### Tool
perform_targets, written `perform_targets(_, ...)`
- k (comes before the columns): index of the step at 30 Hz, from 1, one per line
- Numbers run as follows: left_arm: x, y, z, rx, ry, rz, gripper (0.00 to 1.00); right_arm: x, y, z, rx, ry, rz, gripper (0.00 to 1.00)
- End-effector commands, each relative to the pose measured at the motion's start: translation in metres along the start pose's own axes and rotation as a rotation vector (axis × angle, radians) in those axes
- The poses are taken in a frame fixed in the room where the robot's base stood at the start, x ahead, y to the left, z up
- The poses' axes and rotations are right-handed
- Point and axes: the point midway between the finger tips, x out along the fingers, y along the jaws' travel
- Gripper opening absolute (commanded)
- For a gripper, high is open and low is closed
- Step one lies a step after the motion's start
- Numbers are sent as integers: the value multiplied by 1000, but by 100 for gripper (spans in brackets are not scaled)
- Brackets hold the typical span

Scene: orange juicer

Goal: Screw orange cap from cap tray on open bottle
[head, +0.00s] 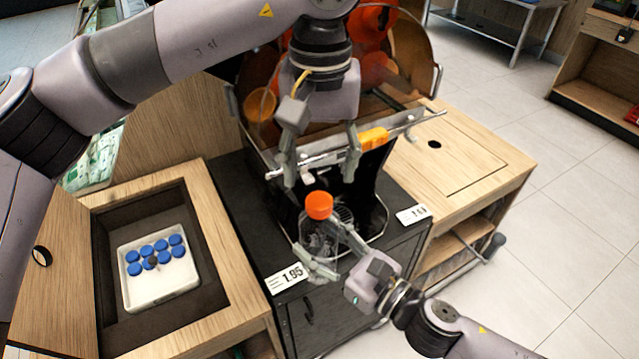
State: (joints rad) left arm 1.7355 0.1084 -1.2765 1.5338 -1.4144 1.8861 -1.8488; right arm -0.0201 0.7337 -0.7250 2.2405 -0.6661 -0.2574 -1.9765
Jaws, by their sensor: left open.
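An orange cap (319,205) sits at the top of a clear bottle (322,240) in front of the juicer; whether it is threaded on cannot be told. My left gripper (320,183) points down above the cap, open, its two fingers apart on either side and slightly higher. My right gripper (320,250) reaches in from the lower right, its fingers around the bottle below the cap. The bottle's see-through body is hard to make out against the grille. The white cap tray (160,300) at the left holds several blue caps (161,245); no orange cap shows in it.
Price tags (286,278) stand on the black cabinet. A wooden counter (450,155) at the right has a clear top.

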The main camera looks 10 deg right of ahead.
Motion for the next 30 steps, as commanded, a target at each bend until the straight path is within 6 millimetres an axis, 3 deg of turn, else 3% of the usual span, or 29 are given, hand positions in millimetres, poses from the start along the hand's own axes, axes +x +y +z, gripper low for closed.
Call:
perform_targets(3, -26, 0, -1, 0, 3, 1, 55, 0, 0, 0, 0, 0, 0, 0)
perform_targets(10, -55, 0, 0, 0, 1, -1, 55, 0, 0, 0, 0, 0, 0, 0)
perform_targets(30, -60, 0, 0, 0, 0, -1, 55, 0, 0, 0, 0, 0, 0, 0)
